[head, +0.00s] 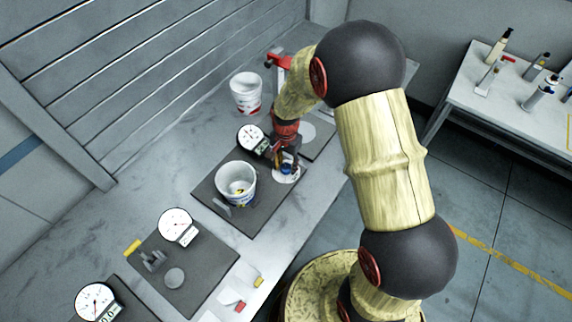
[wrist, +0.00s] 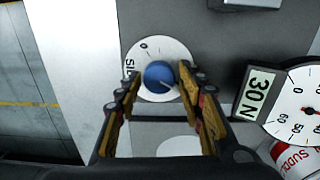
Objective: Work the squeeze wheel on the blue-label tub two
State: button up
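A white tub (head: 236,185) stands on a dark plate in the middle of the bench, with a small blue patch low on its side and something yellowish inside. Beside it is a blue knob (head: 286,169) on a white round dial. In the wrist view the blue knob (wrist: 159,77) sits on the dial (wrist: 142,52), which carries a 0 and partly hidden lettering. My gripper (head: 287,160) is above the knob. In the wrist view its two fingers (wrist: 159,84) are apart, one on each side of the knob, with a small gap showing at each side.
A dial gauge (head: 252,138) stands behind the tub; its display (wrist: 257,94) reads 30 N. A red-labelled tub (head: 246,93) stands farther back. Other gauges (head: 176,226) are at the front left. A side table (head: 480,100) with bottles is at the right.

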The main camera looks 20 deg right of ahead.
aim_at(286, 167)
jog(key=shift+o, duration=1)
notch_tip(286, 167, up, 12)
dwell(0.4)
